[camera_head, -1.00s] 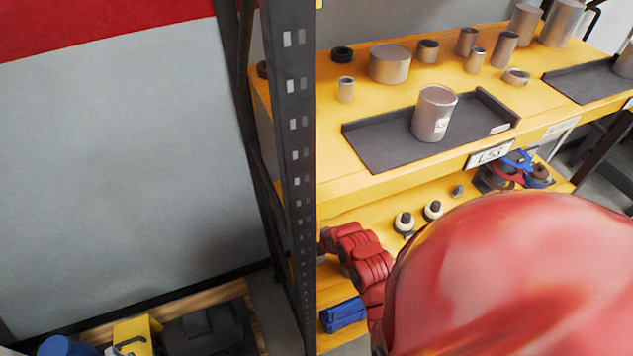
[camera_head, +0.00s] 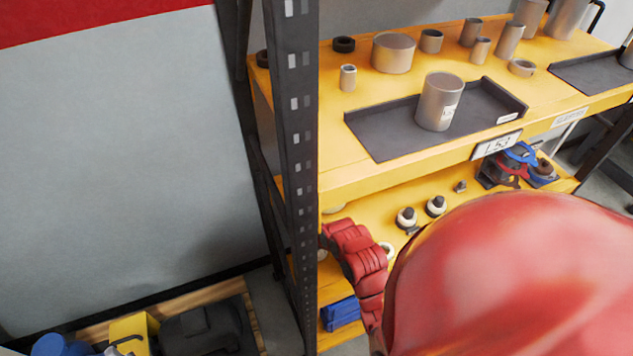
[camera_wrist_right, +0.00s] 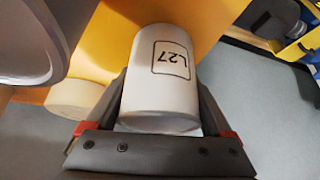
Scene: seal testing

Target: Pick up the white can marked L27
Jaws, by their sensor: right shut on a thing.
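The white can marked L27 (camera_wrist_right: 162,85) is between the fingers of my right gripper (camera_wrist_right: 165,100) in the right wrist view. The gripper is shut on it, with one dark finger along each side. Its boxed label appears upside down there. In the head view, my large red arm part covers the lower right, and neither the right gripper nor this can can be made out. My left gripper is in neither current view.
A metallic can (camera_head: 438,103) stands on a dark tray (camera_head: 385,143) on the yellow shelf (camera_head: 345,180). Several cylinders and rings stand behind it. A dark rack post (camera_head: 298,160) is at the left.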

